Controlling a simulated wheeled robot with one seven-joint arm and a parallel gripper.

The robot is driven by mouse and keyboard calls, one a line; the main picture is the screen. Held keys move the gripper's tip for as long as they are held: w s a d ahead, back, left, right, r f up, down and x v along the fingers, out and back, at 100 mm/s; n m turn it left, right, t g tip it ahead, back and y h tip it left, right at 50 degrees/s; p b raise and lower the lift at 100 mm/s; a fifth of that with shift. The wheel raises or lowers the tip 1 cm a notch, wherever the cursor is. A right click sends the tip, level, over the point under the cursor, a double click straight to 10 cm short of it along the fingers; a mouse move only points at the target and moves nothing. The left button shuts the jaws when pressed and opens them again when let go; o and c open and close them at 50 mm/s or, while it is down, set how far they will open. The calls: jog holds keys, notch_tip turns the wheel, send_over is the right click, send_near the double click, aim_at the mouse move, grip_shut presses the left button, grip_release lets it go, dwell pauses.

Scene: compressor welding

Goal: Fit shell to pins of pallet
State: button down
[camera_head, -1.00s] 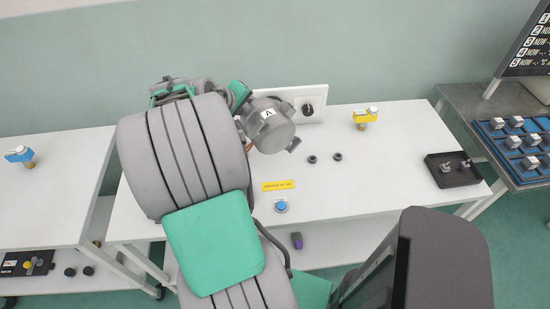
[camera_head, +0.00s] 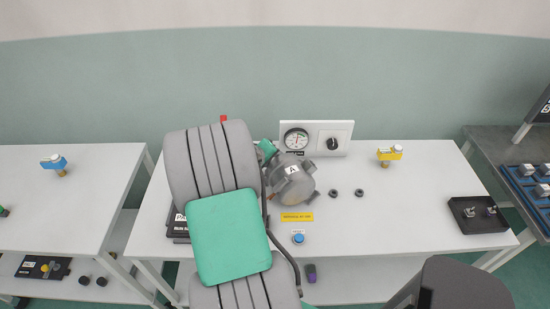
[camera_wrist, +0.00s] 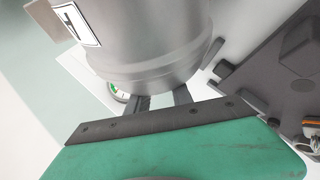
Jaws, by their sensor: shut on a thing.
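The shell (camera_head: 292,186) is a grey metal cylinder with side lugs and a white "A" label. It is tilted in the head view, over the middle-left of the white table; its height above the table is unclear. In the wrist view the shell (camera_wrist: 150,45) fills the top middle. My gripper (camera_wrist: 162,101) is shut on the shell, its dark fingers against the lower wall. A dark plate with raised blocks (camera_wrist: 262,80), perhaps the pallet, is at the right there, apart from the shell. In the head view, a dark labelled base (camera_head: 177,226) is mostly hidden behind my arm; pins cannot be made out.
A panel with a gauge and knob (camera_head: 316,138) stands behind the shell. A blue button (camera_head: 298,238) is at the front.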

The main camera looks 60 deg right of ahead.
jog(key=shift+f, duration=0.15)
jog(key=c, duration=1.1)
grip_release()
